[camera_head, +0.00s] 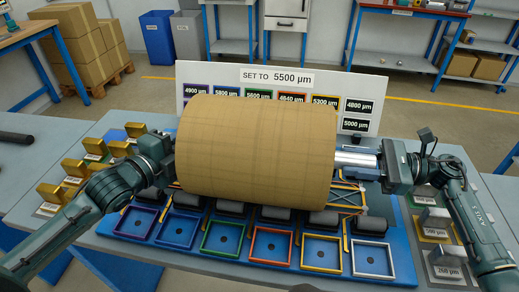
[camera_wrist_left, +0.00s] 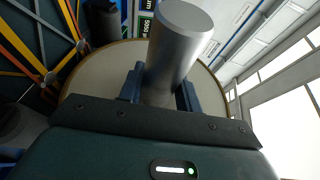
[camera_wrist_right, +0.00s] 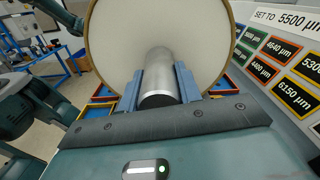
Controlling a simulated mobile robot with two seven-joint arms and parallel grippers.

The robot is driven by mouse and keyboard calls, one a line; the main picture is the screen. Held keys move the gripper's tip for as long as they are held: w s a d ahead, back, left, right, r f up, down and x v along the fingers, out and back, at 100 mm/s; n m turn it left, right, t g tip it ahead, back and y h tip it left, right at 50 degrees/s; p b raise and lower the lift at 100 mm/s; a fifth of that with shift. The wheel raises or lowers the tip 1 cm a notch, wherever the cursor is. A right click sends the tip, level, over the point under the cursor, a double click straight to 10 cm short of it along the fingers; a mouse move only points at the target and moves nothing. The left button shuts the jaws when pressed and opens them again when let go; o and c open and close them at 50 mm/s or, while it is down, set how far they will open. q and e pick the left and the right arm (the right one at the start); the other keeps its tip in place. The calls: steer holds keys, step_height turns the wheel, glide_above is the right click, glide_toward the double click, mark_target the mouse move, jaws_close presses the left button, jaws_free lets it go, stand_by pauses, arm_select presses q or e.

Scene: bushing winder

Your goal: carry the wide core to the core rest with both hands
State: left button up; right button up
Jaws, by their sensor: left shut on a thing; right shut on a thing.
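The wide core (camera_head: 258,155) is a large brown paper-wrapped cylinder with a metal shaft end at each side. It is held level above the blue tray in the head view. My right gripper (camera_head: 385,162) is shut on the right shaft end (camera_wrist_right: 160,75). My left gripper (camera_head: 163,155) is at the left side of the core, and the left wrist view shows it shut on the other shaft end (camera_wrist_left: 178,45). The left grip is partly hidden in the head view. I cannot make out the core rest for certain.
A blue tray (camera_head: 200,256) with coloured square frames and dark rollers lies below the core. A sign board (camera_head: 228,75) reading "SET TO 5500 µm" stands behind. Yellow holders (camera_head: 75,168) stand at left, and labelled grey blocks (camera_head: 444,263) at right.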

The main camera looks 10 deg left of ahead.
arm_select(q)
jaws_close()
arm_select(e)
jaws_close()
stand_by(0.5)
arm_select(q)
steer(key=shift+r, duration=0.35)
arm_select(e)
steer(key=shift+w+r, duration=0.1)
steer(key=shift+r, duration=0.25)
